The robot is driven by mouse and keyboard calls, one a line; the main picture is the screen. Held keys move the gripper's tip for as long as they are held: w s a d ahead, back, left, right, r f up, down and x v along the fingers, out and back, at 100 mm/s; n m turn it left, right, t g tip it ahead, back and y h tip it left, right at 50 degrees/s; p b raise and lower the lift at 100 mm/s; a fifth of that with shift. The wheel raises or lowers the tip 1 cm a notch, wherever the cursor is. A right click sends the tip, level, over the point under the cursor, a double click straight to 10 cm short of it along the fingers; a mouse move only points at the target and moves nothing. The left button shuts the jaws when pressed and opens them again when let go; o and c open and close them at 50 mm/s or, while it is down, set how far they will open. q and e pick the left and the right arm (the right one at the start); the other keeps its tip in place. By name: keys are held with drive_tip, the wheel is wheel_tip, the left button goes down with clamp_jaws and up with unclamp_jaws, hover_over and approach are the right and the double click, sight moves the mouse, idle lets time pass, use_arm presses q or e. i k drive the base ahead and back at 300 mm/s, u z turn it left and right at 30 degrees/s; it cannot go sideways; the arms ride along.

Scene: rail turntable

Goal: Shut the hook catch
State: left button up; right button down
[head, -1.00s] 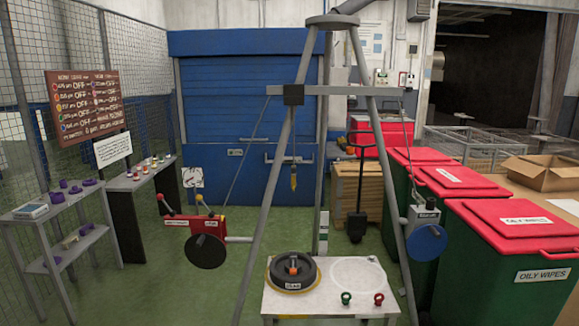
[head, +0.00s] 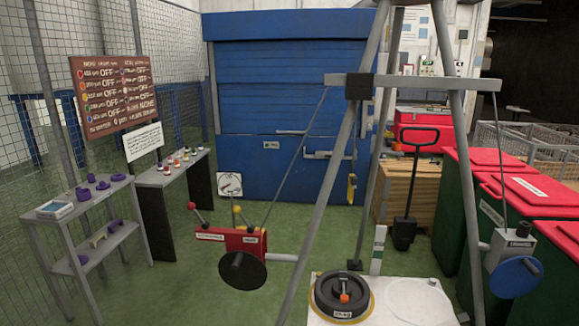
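A small yellow hook (head: 351,188) hangs on a line inside the grey tripod frame (head: 330,200), in front of the blue shutter. It is too small to tell whether its catch is open or shut. Below it, a black round weight (head: 342,297) with an orange top rests on the white table (head: 385,318), beside an empty pale ring. A red winch box (head: 230,242) with a black disc and two levers, one red-tipped and one yellow-tipped, is on the tripod's left. A grey winch (head: 513,248) with a blue disc is on its right. Neither gripper is in view.
Grey shelves (head: 88,213) with purple parts and a dark stand (head: 165,215) with small knobs are at the left. Green bins with red lids (head: 500,190) line the right. A wooden crate (head: 408,190) stands behind the tripod.

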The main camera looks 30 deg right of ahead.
sight(353, 179)
drive_tip(key=u, duration=0.05)
drive_tip(key=i, duration=1.35)
drive_tip(key=z, duration=0.9)
drive_tip(key=i, duration=0.55)
drive_tip(key=z, duration=0.45)
